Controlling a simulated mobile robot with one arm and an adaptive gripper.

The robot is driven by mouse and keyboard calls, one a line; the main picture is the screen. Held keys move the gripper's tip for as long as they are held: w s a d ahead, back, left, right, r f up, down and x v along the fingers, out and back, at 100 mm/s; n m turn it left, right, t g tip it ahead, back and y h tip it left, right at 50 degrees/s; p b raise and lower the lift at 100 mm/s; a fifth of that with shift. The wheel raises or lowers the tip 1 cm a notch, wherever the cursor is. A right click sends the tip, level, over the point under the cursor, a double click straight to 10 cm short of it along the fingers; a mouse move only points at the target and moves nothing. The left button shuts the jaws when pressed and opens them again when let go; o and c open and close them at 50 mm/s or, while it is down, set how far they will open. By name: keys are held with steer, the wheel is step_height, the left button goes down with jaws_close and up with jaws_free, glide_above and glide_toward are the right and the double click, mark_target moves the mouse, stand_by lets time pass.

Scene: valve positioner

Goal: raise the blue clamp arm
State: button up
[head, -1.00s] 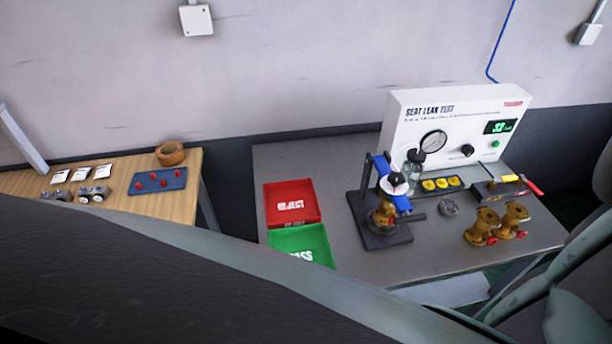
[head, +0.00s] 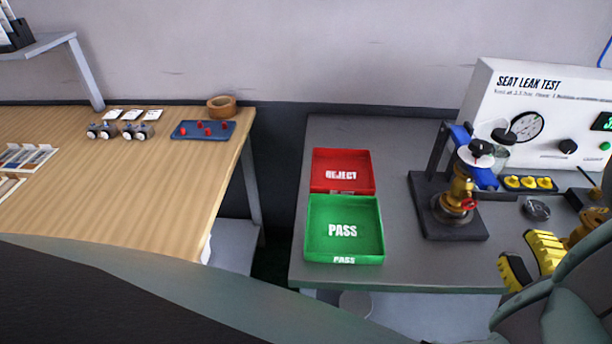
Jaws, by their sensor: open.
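The blue clamp arm (head: 485,179) is on the black test fixture (head: 447,223) on the grey bench. It lies across the top of a brass valve (head: 458,192) with a red handle. A white disc with a black knob sits over the valve and hides part of the arm. My gripper (head: 530,262) is at the lower right, in front of the fixture and to its right. Its yellow-padded fingers are apart, with nothing seen between them. It is clear of the clamp arm.
A red REJECT tray (head: 342,154) and green PASS tray (head: 320,244) stand left of the fixture. The white leak tester (head: 545,107) stands behind it. Yellow caps (head: 530,183) and a small round dish (head: 537,209) lie to its right. A wooden table (head: 185,185) is at left.

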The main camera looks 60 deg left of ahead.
mark_target(495, 198)
steer(key=p+x, duration=0.3)
steer(key=x, duration=1.2)
jaws_close()
